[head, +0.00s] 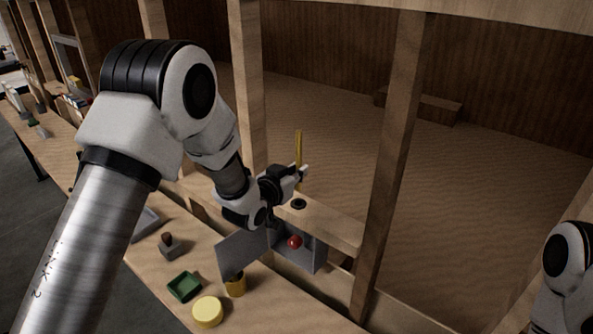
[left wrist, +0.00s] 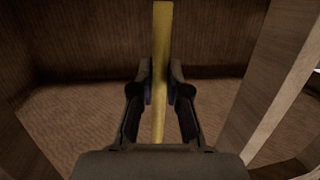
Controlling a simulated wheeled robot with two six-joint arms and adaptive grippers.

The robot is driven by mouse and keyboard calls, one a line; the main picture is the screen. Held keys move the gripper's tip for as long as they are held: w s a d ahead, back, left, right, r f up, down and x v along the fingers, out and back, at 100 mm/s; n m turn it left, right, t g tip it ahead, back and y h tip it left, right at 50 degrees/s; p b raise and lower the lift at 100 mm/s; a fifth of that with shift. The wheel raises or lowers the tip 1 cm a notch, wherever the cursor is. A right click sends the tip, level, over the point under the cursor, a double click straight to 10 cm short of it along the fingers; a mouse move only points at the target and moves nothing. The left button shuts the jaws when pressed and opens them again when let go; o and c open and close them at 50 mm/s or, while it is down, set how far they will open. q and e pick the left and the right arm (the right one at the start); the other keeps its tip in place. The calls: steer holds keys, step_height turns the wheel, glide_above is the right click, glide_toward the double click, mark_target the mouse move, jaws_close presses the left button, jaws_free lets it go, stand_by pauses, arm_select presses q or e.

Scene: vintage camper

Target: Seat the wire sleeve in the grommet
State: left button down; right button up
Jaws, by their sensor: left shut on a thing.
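The wire sleeve is a thin yellow rod (head: 298,147) that stands upright in the head view. My left gripper (head: 300,174) is shut on it. In the left wrist view the yellow rod (left wrist: 160,70) runs between the two dark fingers (left wrist: 160,82). The grommet is a black ring (head: 298,204) on the wooden ledge, just below my left gripper. The rod's lower end is hidden by the gripper, so I cannot tell whether it touches the ring. Part of my right arm shows at the right edge, but its gripper does not.
Wooden posts (head: 392,150) rise on both sides of the ledge.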

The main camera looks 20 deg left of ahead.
mark_target(296, 206)
arm_select(q)
step_height(296, 206, down, 3)
steer(key=shift+f+b, duration=0.1)
steer(key=shift+b, duration=0.9)
arm_select(e)
step_height(296, 206, down, 3)
steer(key=shift+r, duration=0.15)
arm_select(q)
steer(key=shift+f, duration=0.2)
steer(key=shift+s+r, duration=0.1)
steer(key=shift+b, duration=0.5)
arm_select(e)
steer(key=shift+f, duration=0.5)
arm_select(q)
steer(key=shift+a+f+b, duration=0.1)
steer(key=shift+f+b, duration=1.4)
steer(key=shift+f, duration=0.35)
arm_select(e)
steer(key=shift+f, duration=1.5)
arm_select(q)
steer(key=shift+f+b, duration=0.3)
steer(key=shift+f, duration=0.1)
arm_select(e)
steer(key=shift+f, duration=0.35)
arm_select(q)
steer(key=shift+f, duration=0.3)
arm_select(e)
steer(key=shift+s+a+f, duration=0.1)
steer(key=shift+f, duration=0.15)
